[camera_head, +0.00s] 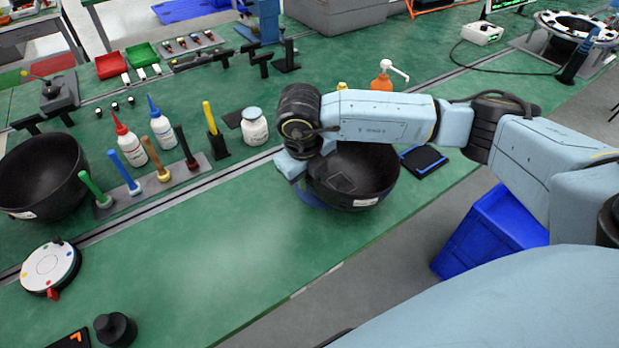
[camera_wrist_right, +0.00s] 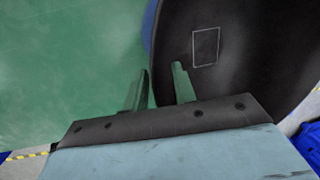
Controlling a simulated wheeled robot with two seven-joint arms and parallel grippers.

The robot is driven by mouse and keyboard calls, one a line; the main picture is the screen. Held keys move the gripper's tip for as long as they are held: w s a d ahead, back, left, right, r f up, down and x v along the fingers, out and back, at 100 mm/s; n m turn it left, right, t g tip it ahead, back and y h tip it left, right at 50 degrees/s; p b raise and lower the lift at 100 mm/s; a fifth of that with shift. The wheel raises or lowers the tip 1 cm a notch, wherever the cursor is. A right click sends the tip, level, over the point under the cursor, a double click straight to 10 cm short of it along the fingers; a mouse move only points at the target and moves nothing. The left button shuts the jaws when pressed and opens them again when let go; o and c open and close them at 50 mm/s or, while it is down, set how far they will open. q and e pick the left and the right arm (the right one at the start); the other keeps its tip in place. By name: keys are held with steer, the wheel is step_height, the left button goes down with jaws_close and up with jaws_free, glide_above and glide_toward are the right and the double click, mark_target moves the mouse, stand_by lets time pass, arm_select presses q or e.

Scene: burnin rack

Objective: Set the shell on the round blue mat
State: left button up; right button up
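A black bowl-shaped shell (camera_head: 360,182) is at the table's front edge, open side up, partly hidden by my right arm. The round blue mat (camera_head: 311,197) shows as a strip under its lower left side, and in the right wrist view (camera_wrist_right: 149,28) beside the shell's wall. The shell appears to rest on the mat, though most of the mat is hidden. My right gripper (camera_wrist_right: 161,80) is at the shell's rim, one finger outside and one inside the shell (camera_wrist_right: 235,75). Its fingers stand apart, with a gap around the wall. My left gripper is out of view.
Another black bowl (camera_head: 42,175) stands at the far left. Bottles (camera_head: 130,145), colored-handled tools (camera_head: 125,175) and a white jar (camera_head: 254,127) stand left of the shell. A black-blue tray (camera_head: 424,161) lies right of it. A blue bin (camera_head: 490,235) is below. The front table middle is clear.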

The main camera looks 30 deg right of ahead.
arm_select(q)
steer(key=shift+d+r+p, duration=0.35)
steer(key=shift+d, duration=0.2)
arm_select(e)
step_height(320, 180, up, 11)
steer(key=s+a, duration=0.1)
steer(key=shift+s+a, duration=0.15)
steer(key=shift+a, duration=0.2)
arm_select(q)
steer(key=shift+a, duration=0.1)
arm_select(e)
steer(key=shift+f, duration=0.15)
